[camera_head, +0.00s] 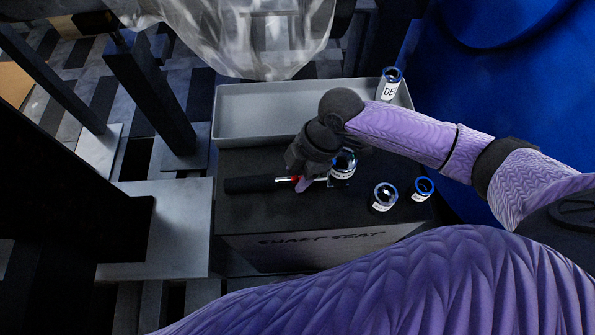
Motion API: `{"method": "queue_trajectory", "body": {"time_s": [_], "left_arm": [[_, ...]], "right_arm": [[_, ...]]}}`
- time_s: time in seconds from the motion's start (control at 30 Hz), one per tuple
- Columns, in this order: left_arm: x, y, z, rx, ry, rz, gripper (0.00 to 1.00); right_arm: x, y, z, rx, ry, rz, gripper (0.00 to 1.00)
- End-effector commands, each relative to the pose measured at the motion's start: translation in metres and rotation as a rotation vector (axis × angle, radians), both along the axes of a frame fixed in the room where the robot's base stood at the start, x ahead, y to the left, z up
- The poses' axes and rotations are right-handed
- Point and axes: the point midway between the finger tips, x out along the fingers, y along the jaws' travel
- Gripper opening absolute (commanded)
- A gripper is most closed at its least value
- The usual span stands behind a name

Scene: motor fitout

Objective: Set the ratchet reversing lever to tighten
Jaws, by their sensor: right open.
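The ratchet lies on the dark top of the box marked "SHAFT SEAT" (322,238). Its black handle (250,184) points left, and its metal head end reaches right to a labelled chrome socket (343,168). A small red part (295,179), apparently the reversing lever, shows between handle and head. My right gripper (304,178) is over the ratchet, close to the red part. It is open, its fingers partly hidden by its own dark wrist. I cannot tell whether a finger touches the lever, or which way the lever is set. My left gripper is not in view.
Two more chrome sockets (383,197) and (423,188) stand to the right on the box top. Another labelled socket (388,84) stands at the grey tray's (258,100) back right corner. Clear plastic sheeting (245,35) hangs behind. Dark posts (150,90) stand at left.

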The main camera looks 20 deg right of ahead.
Motion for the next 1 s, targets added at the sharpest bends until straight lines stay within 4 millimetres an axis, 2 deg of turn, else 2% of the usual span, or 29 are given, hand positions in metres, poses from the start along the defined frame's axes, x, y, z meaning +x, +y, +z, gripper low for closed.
{"method": "queue_trajectory", "body": {"time_s": [0.2, 0.43, 0.7, 1.0], "left_arm": [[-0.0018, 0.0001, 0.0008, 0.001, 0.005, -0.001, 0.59], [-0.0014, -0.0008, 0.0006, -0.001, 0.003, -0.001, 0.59], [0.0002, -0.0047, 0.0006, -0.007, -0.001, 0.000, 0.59], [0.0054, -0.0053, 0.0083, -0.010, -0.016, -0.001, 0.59]], "right_arm": [[0.0000, 0.0005, 0.0004, 0.001, -0.001, 0.000, 0.50], [0.0000, 0.0004, 0.0005, 0.001, -0.001, -0.001, 0.01], [0.0000, 0.0004, 0.0008, 0.001, 0.000, 0.004, 0.00], [-0.0046, 0.0002, 0.0014, 0.004, 0.005, 0.225, 0.00]]}}
